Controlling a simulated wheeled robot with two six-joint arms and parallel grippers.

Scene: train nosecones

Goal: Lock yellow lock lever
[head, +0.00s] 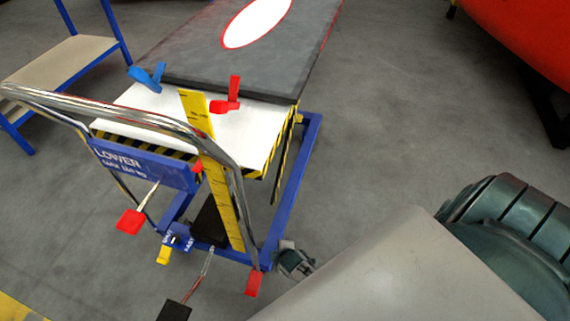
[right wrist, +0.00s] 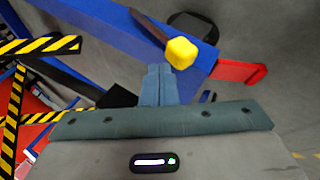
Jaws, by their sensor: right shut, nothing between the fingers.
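A yellow knob (right wrist: 181,52) on the end of a dark rod shows in the right wrist view, in front of a blue beam (right wrist: 120,38). My right gripper (right wrist: 158,78) is shut and empty, its fingertips just below the knob in that picture; I cannot tell whether they touch it. In the head view, a small yellow lever (head: 163,254) sits low at the cart's near left corner; I cannot tell whether it is the same part as the knob. My left gripper is not in view.
A red pedal (right wrist: 240,72) sticks out beside the beam, and another view of red pedals includes one at the cart's near right corner (head: 255,283). A chrome push handle (head: 120,105) crosses the near side.

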